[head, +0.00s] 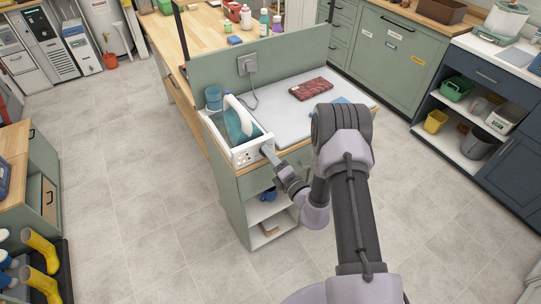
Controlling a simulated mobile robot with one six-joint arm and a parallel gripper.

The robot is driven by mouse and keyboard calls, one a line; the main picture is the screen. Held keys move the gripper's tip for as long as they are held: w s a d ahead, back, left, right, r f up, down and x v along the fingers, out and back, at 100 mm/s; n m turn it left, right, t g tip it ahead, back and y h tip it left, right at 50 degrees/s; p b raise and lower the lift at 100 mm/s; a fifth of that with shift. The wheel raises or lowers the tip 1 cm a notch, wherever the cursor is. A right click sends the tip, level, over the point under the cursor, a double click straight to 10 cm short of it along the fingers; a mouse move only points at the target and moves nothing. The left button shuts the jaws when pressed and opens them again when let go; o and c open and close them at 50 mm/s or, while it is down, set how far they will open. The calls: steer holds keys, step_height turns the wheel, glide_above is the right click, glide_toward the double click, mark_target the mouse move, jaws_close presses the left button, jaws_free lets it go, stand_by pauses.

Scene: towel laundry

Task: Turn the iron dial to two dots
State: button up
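The teal and white iron (232,122) sits on its white station (250,148) at the left end of the counter (293,128). The station's front panel faces me and carries small dark marks near its left part. Which of them is the dial, and where it points, is too small to tell. My gripper (267,150) is at the right end of that front panel, very close to it. I cannot tell whether it touches. Its fingers are too small to show whether they are open, and I see nothing held in them.
A dark red folded cloth (311,88) lies on the counter, and a blue item (342,101) is partly hidden behind my arm. A teal cup (213,97) stands behind the iron. A green panel (262,62) with a socket and cord rises at the back. The floor to the left is clear.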

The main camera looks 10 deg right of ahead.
steer(key=o, duration=0.4)
steer(key=shift+c, duration=0.2)
steer(key=shift+s, duration=0.1)
steer(key=p+v, duration=0.1)
steer(key=v, duration=1.6)
steer(key=shift+s, duration=0.1)
